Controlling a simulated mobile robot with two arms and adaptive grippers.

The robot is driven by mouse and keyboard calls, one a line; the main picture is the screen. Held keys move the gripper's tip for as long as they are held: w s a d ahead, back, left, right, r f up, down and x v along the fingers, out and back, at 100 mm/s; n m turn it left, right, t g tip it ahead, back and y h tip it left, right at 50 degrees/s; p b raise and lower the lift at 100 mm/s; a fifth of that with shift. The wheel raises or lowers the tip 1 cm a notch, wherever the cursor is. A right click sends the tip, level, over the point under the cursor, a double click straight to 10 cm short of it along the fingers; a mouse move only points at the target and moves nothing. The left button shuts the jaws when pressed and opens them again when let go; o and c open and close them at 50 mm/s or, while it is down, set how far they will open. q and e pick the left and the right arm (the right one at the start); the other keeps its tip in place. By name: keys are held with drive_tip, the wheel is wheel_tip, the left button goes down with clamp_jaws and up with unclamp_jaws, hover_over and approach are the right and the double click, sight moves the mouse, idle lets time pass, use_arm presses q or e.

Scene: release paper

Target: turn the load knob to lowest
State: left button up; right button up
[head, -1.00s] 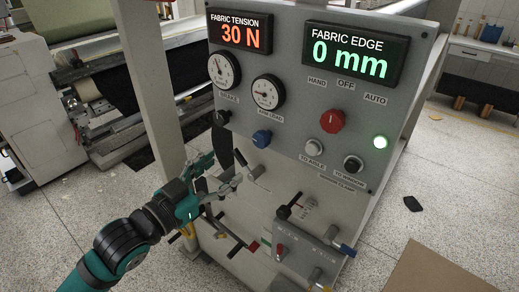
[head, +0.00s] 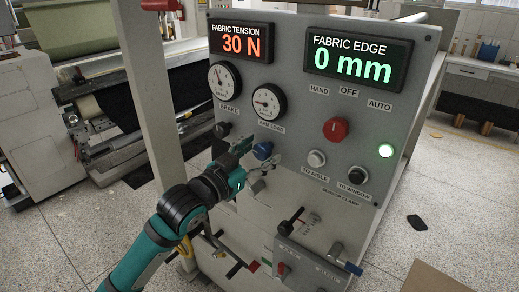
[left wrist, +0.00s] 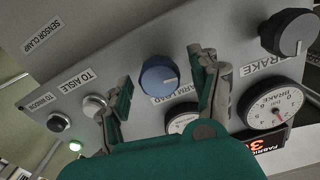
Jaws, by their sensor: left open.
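The load knob is blue, on the grey control panel (head: 300,115) below the gauge labelled ARM LOAD (head: 268,101). In the head view the blue knob (head: 263,150) shows just beyond my left gripper (head: 260,157). In the left wrist view the blue knob (left wrist: 158,77), with a pale pointer mark, sits between the two spread fingers of my left gripper (left wrist: 165,72). The gripper is open, and I see gaps on both sides of the knob. Whether the fingertips reach to the knob's depth is hard to tell. My right gripper is not in view.
The black brake knob (left wrist: 288,33) is close to one finger, and the pale TO AISLE button (left wrist: 95,105) is close to the other. A red switch (head: 336,129) is to the right. A lower box with levers (head: 315,262) juts out below the panel.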

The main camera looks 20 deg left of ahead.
use_arm(q)
drive_tip(key=shift+w, duration=0.15)
drive_tip(key=c, duration=1.2)
